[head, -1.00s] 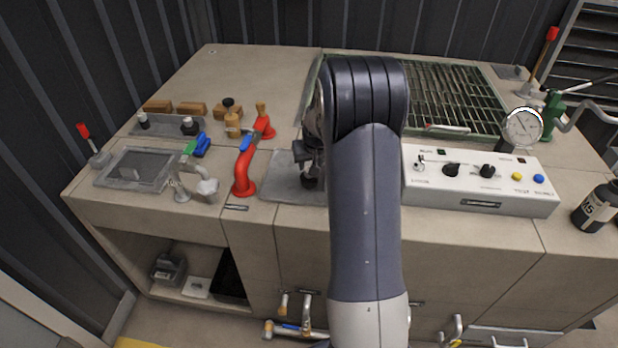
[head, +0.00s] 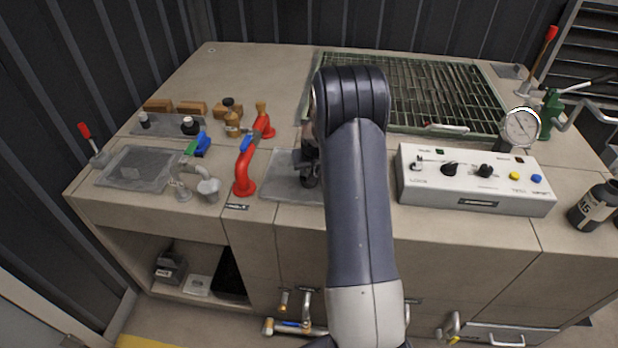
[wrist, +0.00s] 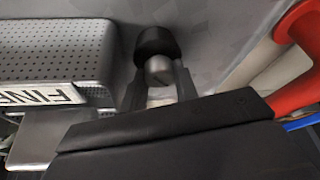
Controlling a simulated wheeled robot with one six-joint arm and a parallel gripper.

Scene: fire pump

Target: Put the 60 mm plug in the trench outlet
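In the wrist view two grey fingers of my gripper (wrist: 160,88) stand apart, pointing up the picture. A black round knob with a rounded grey end (wrist: 157,55) lies at and just beyond the fingertips. I cannot tell whether the fingers touch it, or whether it is the 60 mm plug. In the head view my arm hides most of the gripper, which is above the grey mat (head: 285,188). Two small dark-and-white pieces (head: 144,120) and (head: 189,126) stand on a tray at the left; their sizes cannot be read. I cannot make out the trench outlet.
A red pipe (head: 244,176) rises left of the mat. A perforated grey box (wrist: 55,50) marked "FINE" is close left in the wrist view. A white control panel (head: 475,180) and gauge (head: 521,127) stand right. A green-framed grating (head: 450,90) lies behind.

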